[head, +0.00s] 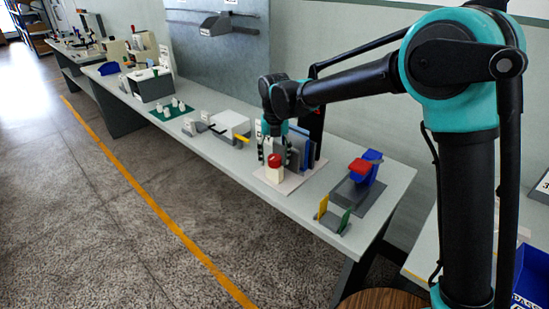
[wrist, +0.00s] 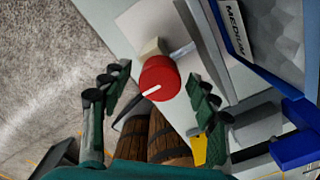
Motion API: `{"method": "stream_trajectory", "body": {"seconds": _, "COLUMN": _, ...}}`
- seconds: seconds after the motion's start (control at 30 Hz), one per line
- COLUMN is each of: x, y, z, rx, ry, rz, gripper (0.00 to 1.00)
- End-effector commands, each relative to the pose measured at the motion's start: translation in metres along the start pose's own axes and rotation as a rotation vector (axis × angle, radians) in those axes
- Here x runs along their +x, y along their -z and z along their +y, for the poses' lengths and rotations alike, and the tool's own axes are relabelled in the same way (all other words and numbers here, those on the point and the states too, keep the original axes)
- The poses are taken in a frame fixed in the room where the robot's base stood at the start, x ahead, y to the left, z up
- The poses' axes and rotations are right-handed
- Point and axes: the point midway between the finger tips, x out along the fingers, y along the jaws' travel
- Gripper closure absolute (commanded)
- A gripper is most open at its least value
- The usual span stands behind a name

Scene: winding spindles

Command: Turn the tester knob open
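The tester knob is a round red knob (wrist: 159,78) with a white pointer line that runs toward the lower left in the wrist view. A cream block (wrist: 153,47) shows beside it, above a pale base plate (wrist: 130,22). In the head view the red knob (head: 274,160) tops a white post on the white base plate (head: 262,177). My gripper (wrist: 157,80) is open, with one dark finger on each side of the knob and gaps showing between. In the head view my gripper (head: 272,146) is at the knob, partly hidden by my wrist.
Blue and grey panels stand close behind the knob; one bears a MEDIUM label (wrist: 235,25). A red and blue fixture (head: 362,170) and a small stand with yellow and green plates (head: 333,215) are to the right. A white box (head: 230,123) is farther left on the bench.

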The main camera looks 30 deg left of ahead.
Motion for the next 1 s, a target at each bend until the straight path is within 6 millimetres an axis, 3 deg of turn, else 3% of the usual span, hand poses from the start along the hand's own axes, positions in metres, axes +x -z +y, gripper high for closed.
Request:
{"method": "stream_trajectory", "body": {"seconds": 0.23, "x": -0.002, "y": 0.0, "z": 0.0, "rx": 0.0, "ry": 0.0, "rz": 0.001, "gripper": 0.4}}
{"method": "stream_trajectory", "body": {"seconds": 0.37, "x": -0.015, "y": 0.0, "z": 0.0, "rx": 0.0, "ry": 0.0, "rz": 0.001, "gripper": 0.4}}
{"method": "stream_trajectory", "body": {"seconds": 0.7, "x": -0.083, "y": 0.0, "z": 0.0, "rx": 0.0, "ry": 0.0, "rz": 0.0, "gripper": 0.4}}
{"method": "stream_trajectory", "body": {"seconds": 1.0, "x": -0.117, "y": 0.0, "z": 0.0, "rx": 0.0, "ry": 0.0, "rz": 0.0, "gripper": 0.4}}
